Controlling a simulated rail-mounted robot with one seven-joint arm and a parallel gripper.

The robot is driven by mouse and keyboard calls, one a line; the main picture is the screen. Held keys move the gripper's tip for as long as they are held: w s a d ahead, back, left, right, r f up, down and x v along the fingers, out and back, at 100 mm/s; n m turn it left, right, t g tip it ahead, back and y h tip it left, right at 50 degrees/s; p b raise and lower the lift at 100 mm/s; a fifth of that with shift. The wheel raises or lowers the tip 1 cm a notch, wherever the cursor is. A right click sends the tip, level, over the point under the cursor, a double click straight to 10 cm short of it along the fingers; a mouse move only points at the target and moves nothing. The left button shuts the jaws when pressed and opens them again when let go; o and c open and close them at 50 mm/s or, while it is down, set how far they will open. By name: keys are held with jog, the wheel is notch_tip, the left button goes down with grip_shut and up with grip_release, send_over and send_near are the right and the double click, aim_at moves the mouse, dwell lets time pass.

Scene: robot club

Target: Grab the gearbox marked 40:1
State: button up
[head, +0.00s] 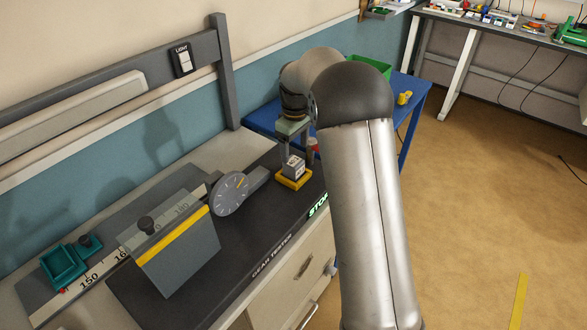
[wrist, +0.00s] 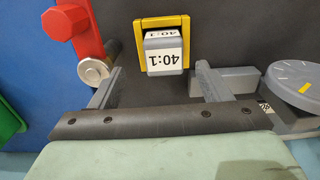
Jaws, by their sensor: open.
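The gearbox marked 40:1 (wrist: 163,52) is a small grey block with white labels. It sits in a yellow square holder (wrist: 140,37) on the dark gear tester bench. In the head view the gearbox (head: 293,166) and its yellow holder (head: 294,182) are at the right end of the tester. My gripper (wrist: 159,70) is open and empty, its fingers spread wider than the gearbox. In the wrist view the gearbox lies just beyond the fingertips, roughly centred between them, with a gap on each side. In the head view my gripper (head: 294,150) is directly over it.
A grey round dial (wrist: 297,84) is to the right of my gripper in the wrist view. A red part (wrist: 75,22) with a metal roller is on the left. A tilted dark plate with a yellow stripe (head: 172,235) stands further left along the tester.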

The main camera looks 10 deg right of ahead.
aim_at(294, 161)
jog(key=f, duration=0.2)
jog(key=f+p, duration=0.1)
jog(key=f, duration=0.2)
jog(key=shift+s+a+f, duration=0.15)
jog(key=shift+a+f, duration=0.05)
jog(key=shift+f, duration=0.1)
jog(key=c, duration=1.2)
jog(key=shift+r, duration=0.1)
jog(key=shift+c, duration=0.2)
